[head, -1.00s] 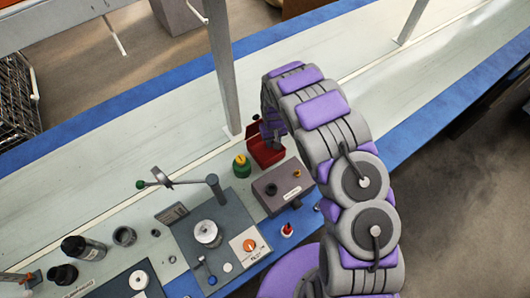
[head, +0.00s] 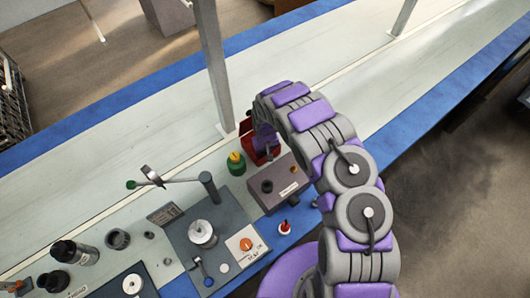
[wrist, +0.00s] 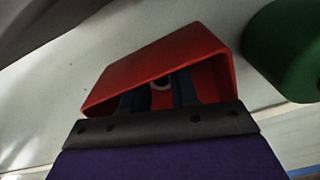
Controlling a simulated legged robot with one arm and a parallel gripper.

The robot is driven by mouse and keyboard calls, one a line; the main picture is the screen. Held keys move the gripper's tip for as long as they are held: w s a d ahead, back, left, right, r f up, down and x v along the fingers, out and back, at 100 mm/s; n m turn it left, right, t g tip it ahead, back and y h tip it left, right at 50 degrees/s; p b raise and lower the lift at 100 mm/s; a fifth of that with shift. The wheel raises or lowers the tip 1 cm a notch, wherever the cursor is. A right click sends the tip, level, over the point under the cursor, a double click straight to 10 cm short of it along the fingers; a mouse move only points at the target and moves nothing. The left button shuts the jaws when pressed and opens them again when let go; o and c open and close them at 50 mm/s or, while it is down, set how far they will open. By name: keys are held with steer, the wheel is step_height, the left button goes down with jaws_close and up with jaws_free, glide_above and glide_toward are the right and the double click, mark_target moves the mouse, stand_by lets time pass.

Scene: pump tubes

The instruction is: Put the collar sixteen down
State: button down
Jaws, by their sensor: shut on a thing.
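My gripper (wrist: 158,92) reaches into a red open bin (wrist: 150,62) in the wrist view. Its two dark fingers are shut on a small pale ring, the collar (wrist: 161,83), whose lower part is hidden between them. No number can be read on it. The bin's red walls surround the fingertips; whether the collar touches the bin floor I cannot tell. In the head view the red bin (head: 258,157) stands on the bench, largely covered by my arm's end, and the collar is hidden there.
A green pot with a yellow top (head: 236,164) stands just left of the bin. A grey box (head: 280,187) is in front of it. A metal post (head: 212,70) rises behind to the left. A fixture plate (head: 190,250) lies front left. The bench behind is clear.

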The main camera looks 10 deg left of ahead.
steer(key=c, duration=1.1)
jaws_free()
steer(key=shift+c, duration=0.2)
step_height(320, 180, up, 12)
steer(key=p, duration=0.3)
steer(key=s+d+r+m+h, duration=0.1)
steer(key=s+d+r+m, duration=0.15)
steer(key=d+r, duration=0.8)
steer(key=s+d+r+m, duration=0.2)
steer(key=s+d+r, duration=0.2)
steer(key=d+r, duration=0.7)
steer(key=s+d+r, duration=0.1)
steer(key=s+r, duration=0.3)
steer(key=s, duration=0.6)
steer(key=s+d+r+m+g, duration=0.1)
steer(key=s+d+r, duration=0.1)
steer(key=s+r, duration=0.3)
steer(key=s+d+r+m+y, duration=0.1)
steer(key=s+r, duration=0.4)
steer(key=s, duration=0.9)
steer(key=shift+s+d+r+g, duration=0.15)
steer(key=shift+s+r+g, duration=0.1)
steer(key=shift+s+g, duration=0.15)
steer(key=shift+w, duration=0.1)
